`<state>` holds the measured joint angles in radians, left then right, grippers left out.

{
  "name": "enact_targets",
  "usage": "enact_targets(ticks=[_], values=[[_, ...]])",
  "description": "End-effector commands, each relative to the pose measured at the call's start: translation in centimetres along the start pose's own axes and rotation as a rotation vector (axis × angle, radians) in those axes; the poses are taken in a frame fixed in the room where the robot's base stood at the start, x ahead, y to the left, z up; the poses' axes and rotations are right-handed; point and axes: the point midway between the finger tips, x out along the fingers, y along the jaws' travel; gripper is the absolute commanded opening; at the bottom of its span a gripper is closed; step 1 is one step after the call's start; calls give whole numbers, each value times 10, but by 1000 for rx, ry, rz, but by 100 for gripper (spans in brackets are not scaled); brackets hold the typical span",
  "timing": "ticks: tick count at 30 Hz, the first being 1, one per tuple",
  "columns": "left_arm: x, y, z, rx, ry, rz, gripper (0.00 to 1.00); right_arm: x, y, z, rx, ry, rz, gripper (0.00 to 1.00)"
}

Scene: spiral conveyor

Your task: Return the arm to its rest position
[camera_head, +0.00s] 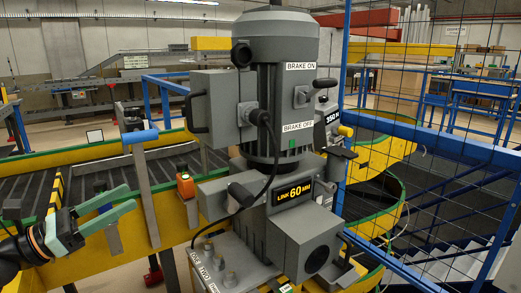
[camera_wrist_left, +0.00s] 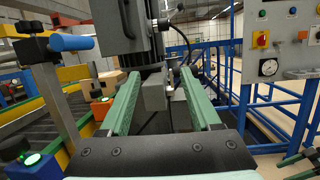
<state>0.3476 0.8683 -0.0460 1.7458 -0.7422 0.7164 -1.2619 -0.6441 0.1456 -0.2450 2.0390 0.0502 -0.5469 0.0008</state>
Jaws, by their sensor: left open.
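My left gripper (camera_head: 130,198) comes in from the lower left in the head view. Its two green fingers are apart with nothing between them. They are in front of the yellow conveyor side rail, left of the grey drive unit (camera_head: 272,90). In the left wrist view the open green fingers (camera_wrist_left: 160,75) point toward the grey machine, and the space between them is empty. My right gripper does not show in the head view. Green pieces (camera_wrist_left: 295,162) at the lower right edge of the left wrist view are cut off and unclear.
A lever with a blue handle (camera_head: 140,136) and an orange button box (camera_head: 185,185) stand close by the left gripper. A blue mesh fence (camera_head: 430,130) is at the right. A grey control panel (camera_wrist_left: 282,40) shows at right in the wrist view.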

Motion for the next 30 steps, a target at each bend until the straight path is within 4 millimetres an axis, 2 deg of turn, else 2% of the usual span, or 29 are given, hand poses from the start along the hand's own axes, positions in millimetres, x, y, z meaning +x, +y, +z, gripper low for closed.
enact_targets(ticks=[1, 5, 8, 9, 11, 12, 15, 17, 18, 21, 22, 25, 27, 30], values=[[2, -5, -24, -179, -40, 38, 64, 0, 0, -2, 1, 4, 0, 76], [-3, -13, -88, -710, -159, 192, 64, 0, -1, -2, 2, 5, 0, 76], [-19, -26, -152, -1180, -267, 357, 64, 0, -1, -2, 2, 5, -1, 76], [-28, -34, -181, -1368, -314, 434, 64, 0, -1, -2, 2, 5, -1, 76], [-42, -50, -221, -1628, -383, 550, 64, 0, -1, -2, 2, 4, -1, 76], [-53, -64, -246, -1785, -430, 629, 64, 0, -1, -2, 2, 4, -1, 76], [-78, -105, -303, -2140, -551, 833, 64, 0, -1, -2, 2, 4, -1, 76], [-93, -134, -332, -2324, -628, 958, 64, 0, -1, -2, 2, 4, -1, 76], [-102, -154, -349, -2434, -679, 1043, 64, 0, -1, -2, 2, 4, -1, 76], [-122, -208, -382, -2673, -816, 1258, 64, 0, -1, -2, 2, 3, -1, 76], [-128, -225, -390, 2706, 850, -1312, 64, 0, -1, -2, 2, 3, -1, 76], [-143, -283, -410, 2380, 827, -1276, 64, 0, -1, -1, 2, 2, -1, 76], [-138, -270, -378, 2410, 848, -1280, 64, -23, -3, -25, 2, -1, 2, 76], [-139, -267, -356, 2409, 867, -1284, 64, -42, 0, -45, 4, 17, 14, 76]])
